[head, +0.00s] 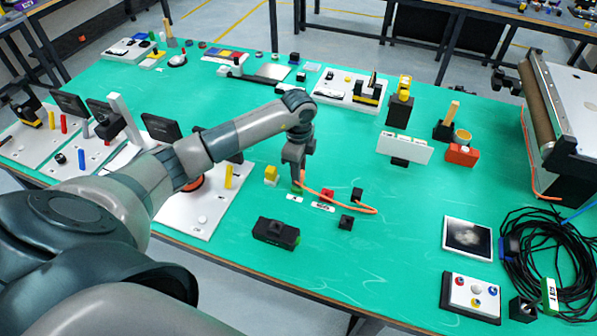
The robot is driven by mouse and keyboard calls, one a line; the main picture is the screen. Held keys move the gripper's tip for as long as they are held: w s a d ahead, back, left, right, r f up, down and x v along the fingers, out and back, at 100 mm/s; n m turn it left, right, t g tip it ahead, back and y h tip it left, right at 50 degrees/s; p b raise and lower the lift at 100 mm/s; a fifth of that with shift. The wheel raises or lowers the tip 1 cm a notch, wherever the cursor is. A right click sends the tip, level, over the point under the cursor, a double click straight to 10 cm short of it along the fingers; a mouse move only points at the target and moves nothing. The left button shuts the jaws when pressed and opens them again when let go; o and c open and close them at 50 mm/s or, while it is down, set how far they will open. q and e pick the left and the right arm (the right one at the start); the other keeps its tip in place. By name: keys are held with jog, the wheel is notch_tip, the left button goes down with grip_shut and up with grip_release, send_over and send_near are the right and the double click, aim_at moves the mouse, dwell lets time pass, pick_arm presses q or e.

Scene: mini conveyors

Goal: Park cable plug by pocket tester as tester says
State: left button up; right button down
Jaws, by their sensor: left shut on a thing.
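My left gripper (298,182) points down at the middle of the table and is shut on the end of a thin orange cable (345,207). The plug itself is mostly hidden by the fingers. The cable runs right from the gripper, loops, and comes back to a small black block (357,194). A black box with a green end (276,233), which looks like the pocket tester, lies below and left of the gripper. Its reading is too small to tell. Small white labels (323,207) lie near the gripper. My right gripper is not in view.
A red block (327,195) and another black block (346,222) sit right of the gripper; a yellow-and-white block (271,175) is at its left. A white panel (404,149) stands further right. A black cable coil (548,260) fills the right edge. The green table (370,270) is clear at front centre.

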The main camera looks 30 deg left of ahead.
pick_arm(q)
jog(key=shift+f+b, duration=0.65)
jog(key=shift+f, duration=0.45)
jog(key=o, duration=1.1)
jog(key=shift+o, duration=0.2)
notch_tip(320, 180, up, 17)
jog(key=b, duration=0.3)
jog(key=shift+r, duration=0.2)
